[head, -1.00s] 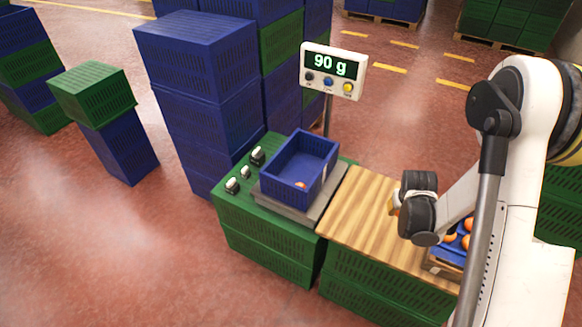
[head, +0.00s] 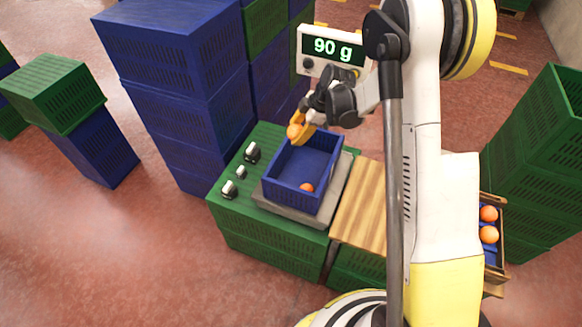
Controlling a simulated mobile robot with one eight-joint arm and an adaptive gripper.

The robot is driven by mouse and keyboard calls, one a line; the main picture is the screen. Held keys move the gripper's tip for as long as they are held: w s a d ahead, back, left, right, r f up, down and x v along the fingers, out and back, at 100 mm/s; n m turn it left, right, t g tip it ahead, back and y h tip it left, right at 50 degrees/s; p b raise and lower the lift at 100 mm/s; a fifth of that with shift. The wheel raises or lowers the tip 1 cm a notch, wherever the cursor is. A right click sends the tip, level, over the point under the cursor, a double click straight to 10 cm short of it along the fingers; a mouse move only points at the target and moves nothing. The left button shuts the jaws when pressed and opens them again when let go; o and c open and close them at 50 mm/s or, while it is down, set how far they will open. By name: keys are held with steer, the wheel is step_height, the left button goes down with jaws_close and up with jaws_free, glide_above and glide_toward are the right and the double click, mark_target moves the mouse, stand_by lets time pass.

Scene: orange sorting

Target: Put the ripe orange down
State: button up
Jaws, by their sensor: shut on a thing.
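My gripper (head: 297,134) is shut on an orange (head: 293,131), held above the far left rim of the blue crate (head: 278,194). The held orange is small in the view and partly covered by the yellow fingers. The blue crate stands on a grey scale (head: 325,212) on top of green crates. Another orange (head: 306,187) lies inside the blue crate, near its front right corner. The scale display (head: 333,48) reads 90 g.
A wooden board (head: 357,219) lies right of the scale. A tray at the right holds oranges (head: 488,234). Small black-and-white objects (head: 228,188) stand left of the scale. Tall blue crate stacks (head: 177,75) rise behind, close to my gripper.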

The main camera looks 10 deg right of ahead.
mark_target(291, 170)
step_height(291, 170, down, 18)
steer(key=b, duration=0.7)
steer(key=shift+w+a+b, duration=0.1)
steer(key=shift+a+b, duration=0.05)
steer(key=shift+b, duration=0.15)
steer(key=shift+r, duration=0.1)
steer(key=o, duration=1.4)
